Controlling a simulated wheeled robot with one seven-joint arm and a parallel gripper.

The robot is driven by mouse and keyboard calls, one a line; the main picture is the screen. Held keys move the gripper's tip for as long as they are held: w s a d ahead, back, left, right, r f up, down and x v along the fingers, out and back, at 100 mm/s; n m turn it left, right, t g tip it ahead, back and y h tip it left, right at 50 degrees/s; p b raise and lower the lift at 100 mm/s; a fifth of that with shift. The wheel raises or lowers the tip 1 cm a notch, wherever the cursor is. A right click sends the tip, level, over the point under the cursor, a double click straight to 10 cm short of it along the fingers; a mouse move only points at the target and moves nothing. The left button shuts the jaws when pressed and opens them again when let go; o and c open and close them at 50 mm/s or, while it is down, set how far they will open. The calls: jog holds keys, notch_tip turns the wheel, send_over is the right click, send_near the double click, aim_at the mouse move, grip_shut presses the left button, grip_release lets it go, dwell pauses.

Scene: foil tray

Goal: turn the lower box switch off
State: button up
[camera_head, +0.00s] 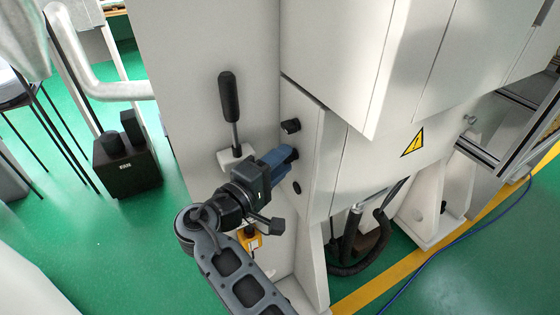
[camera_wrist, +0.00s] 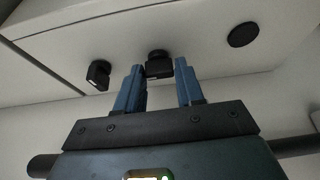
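A black switch (camera_wrist: 158,66) on the white machine box is in the wrist view, between the tips of my blue gripper fingers. A second black switch (camera_wrist: 98,75) is to its left; it shows in the head view as the upper switch (camera_head: 290,126). My gripper (camera_wrist: 159,72) is open, with one finger on each side of the middle switch. I cannot tell if either finger touches it. In the head view my gripper (camera_head: 286,156) reaches the box side below the upper switch and hides the lower one.
A flat round black disc (camera_wrist: 243,34) is right of the switches, seen below my gripper in the head view (camera_head: 297,187). A black-handled lever (camera_head: 229,97) stands left of my gripper. A yellow box (camera_head: 249,238) is below, partly behind my arm.

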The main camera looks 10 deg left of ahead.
jog(key=o, duration=0.4)
jog(key=shift+c, duration=0.2)
jog(key=b+v, duration=0.1)
jog(key=v, duration=0.7)
